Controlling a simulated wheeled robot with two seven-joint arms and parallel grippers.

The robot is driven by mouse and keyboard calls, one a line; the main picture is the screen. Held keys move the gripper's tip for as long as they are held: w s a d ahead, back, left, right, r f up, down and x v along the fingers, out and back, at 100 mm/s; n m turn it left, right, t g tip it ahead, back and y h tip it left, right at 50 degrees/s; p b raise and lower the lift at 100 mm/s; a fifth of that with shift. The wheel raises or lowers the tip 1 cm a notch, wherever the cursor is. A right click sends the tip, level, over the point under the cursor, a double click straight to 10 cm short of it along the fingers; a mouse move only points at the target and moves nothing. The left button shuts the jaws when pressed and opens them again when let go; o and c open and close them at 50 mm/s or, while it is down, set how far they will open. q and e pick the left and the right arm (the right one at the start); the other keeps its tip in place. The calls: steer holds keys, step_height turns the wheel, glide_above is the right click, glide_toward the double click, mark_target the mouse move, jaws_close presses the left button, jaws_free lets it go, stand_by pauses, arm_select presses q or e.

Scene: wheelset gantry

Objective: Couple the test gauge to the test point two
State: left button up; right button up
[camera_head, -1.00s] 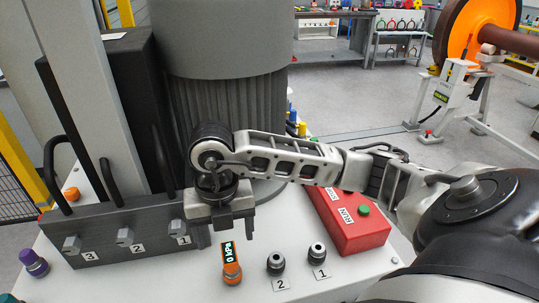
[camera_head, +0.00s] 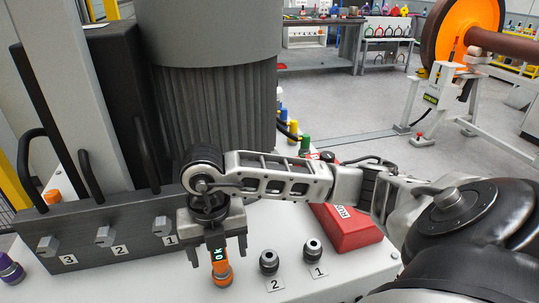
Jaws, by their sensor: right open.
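The test gauge (camera_head: 221,272) is an orange cylinder with a dark display, upright on the white top left of the test points. Test point two (camera_head: 269,262) is a dark round fitting beside the label 2, with nothing on it. Test point one (camera_head: 313,250) is a similar fitting to its right. My right gripper (camera_head: 217,256) points down, open, with its fingers on either side of the gauge's upper part in the picture. Part of the display is hidden; I cannot tell whether the fingers touch it. My left gripper is not in view.
A dark block (camera_head: 90,237) with several numbered grey valves and black hoses stands at the left. A red box (camera_head: 346,229) sits right of the test points, partly behind my right arm. A large grey motor (camera_head: 207,95) stands behind. The white top (camera_head: 318,281) is clear at the front right.

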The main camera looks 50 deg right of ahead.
steer(key=shift+f+b, duration=0.45)
steer(key=shift+f, duration=0.6)
stand_by(0.4)
jaws_close()
stand_by(0.3)
steer(key=shift+r, duration=0.2)
